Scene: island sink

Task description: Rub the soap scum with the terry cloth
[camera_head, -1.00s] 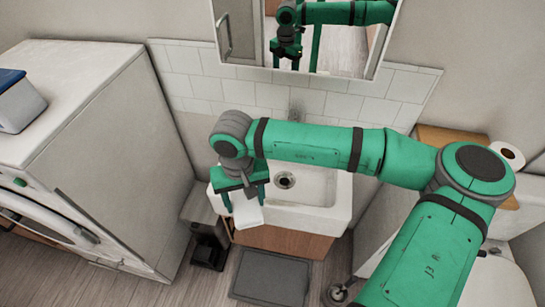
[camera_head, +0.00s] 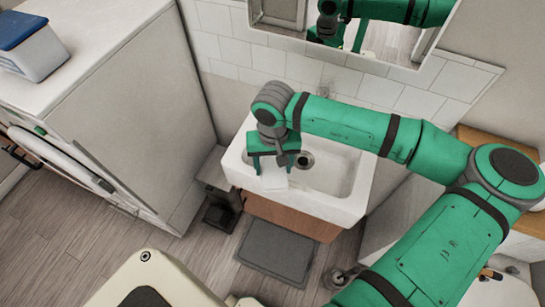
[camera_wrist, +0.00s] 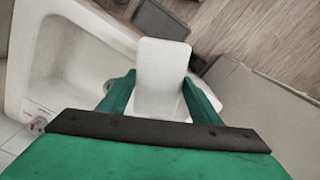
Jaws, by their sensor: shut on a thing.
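A white terry cloth (camera_head: 274,178) hangs from my gripper (camera_head: 276,163) above the front left part of the white sink (camera_head: 345,208). In the wrist view the flat cloth (camera_wrist: 162,68) sits between the two green fingers of my gripper (camera_wrist: 160,98), which is shut on it. The sink's rim and basin (camera_wrist: 85,60) fill the left of that view. I cannot tell whether the cloth touches the sink. No soap scum can be clearly made out; my arm and gripper hide part of the basin.
A white washing machine cabinet (camera_head: 130,120) stands left, with a blue-lidded box (camera_head: 33,45) on top. A dark pedal bin (camera_head: 220,212) stands beside the sink. A grey mat (camera_head: 275,252) lies on the floor in front. A mirror (camera_head: 400,45) hangs above the tiled wall.

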